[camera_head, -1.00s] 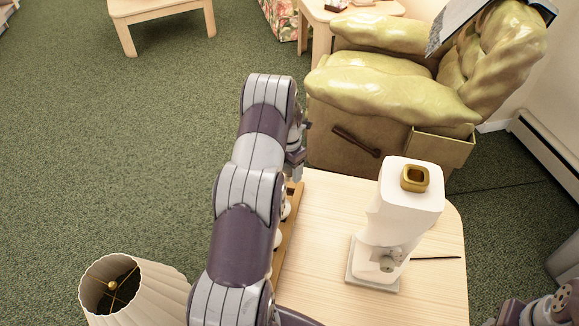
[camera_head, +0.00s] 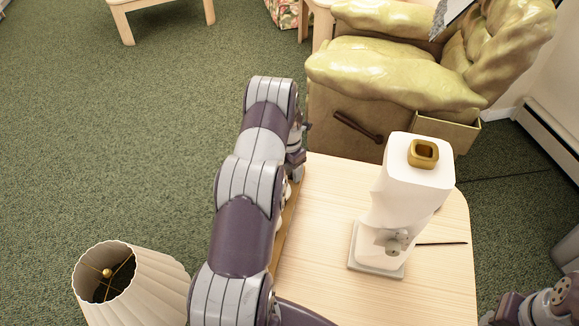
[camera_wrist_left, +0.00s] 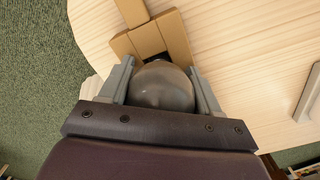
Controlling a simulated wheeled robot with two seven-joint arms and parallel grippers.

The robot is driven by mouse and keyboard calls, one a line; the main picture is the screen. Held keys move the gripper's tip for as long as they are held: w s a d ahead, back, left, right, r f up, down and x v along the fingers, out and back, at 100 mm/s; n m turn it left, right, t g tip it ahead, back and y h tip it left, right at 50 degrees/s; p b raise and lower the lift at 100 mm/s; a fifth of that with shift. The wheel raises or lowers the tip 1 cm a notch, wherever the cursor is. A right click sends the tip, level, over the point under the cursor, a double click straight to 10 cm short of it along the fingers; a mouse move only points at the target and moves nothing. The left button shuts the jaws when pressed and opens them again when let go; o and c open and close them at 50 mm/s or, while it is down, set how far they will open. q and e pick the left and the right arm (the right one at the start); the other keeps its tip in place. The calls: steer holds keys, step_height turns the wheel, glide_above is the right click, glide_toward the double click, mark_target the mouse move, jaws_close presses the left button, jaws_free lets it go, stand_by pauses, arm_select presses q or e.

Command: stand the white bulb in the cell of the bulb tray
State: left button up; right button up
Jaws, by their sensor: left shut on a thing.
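My left gripper (camera_wrist_left: 162,90) is shut on the white bulb (camera_wrist_left: 163,88), whose rounded end looks grey and shaded in the left wrist view. The fingers press it from both sides. The tan bulb tray (camera_wrist_left: 175,38) lies just beyond the bulb, with a dark gap, perhaps a cell, partly hidden behind it. I cannot tell whether the bulb's base is inside it. In the head view the tray (camera_head: 283,240) shows as a narrow strip beside my left arm, with a little white at its edge. My left arm hides the rest, and the gripper's fingertips.
The pale wooden table (camera_head: 330,205) is mostly bare right of the tray. A tall white object with a brass top (camera_head: 417,185) stands there, beside a thin dark stick (camera_head: 440,243). A pleated lampshade (camera_head: 145,285) is at lower left. A green armchair (camera_head: 395,75) stands behind.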

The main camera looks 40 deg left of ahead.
arm_select(q)
steer(key=o, duration=1)
step_height(320, 180, up, 13)
steer(key=shift+f+p, duration=0.2)
steer(key=shift+p, duration=0.8)
